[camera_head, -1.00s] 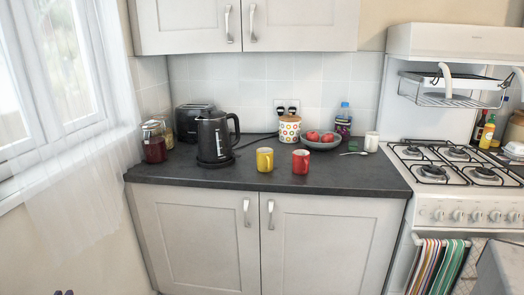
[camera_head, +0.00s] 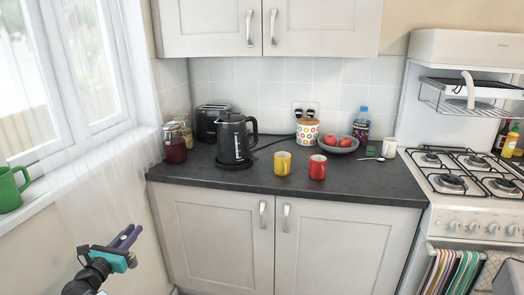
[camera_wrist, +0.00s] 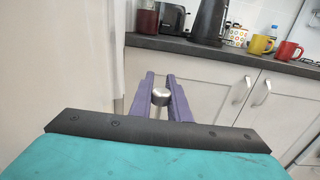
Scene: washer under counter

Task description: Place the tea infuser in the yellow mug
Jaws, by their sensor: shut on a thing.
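The yellow mug (camera_head: 282,163) stands upright on the dark counter, left of the red mug (camera_head: 317,167). It also shows at the upper right of the wrist view (camera_wrist: 261,44). My gripper (camera_head: 132,235) is at the lower left, in front of and below the counter, well apart from the mug. In the wrist view its purple fingers are shut on a small silver rounded thing (camera_wrist: 161,97), which looks like the tea infuser. The head view does not show the held thing clearly. The inside of the yellow mug is mostly hidden.
A black kettle (camera_head: 235,141), toaster (camera_head: 212,122) and jars (camera_head: 175,143) stand at the counter's left. A fruit bowl (camera_head: 338,144) and white cup (camera_head: 389,147) are at the right. A green mug (camera_head: 11,188) stands on the windowsill. The counter's front edge (camera_head: 290,190) lies between gripper and mugs.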

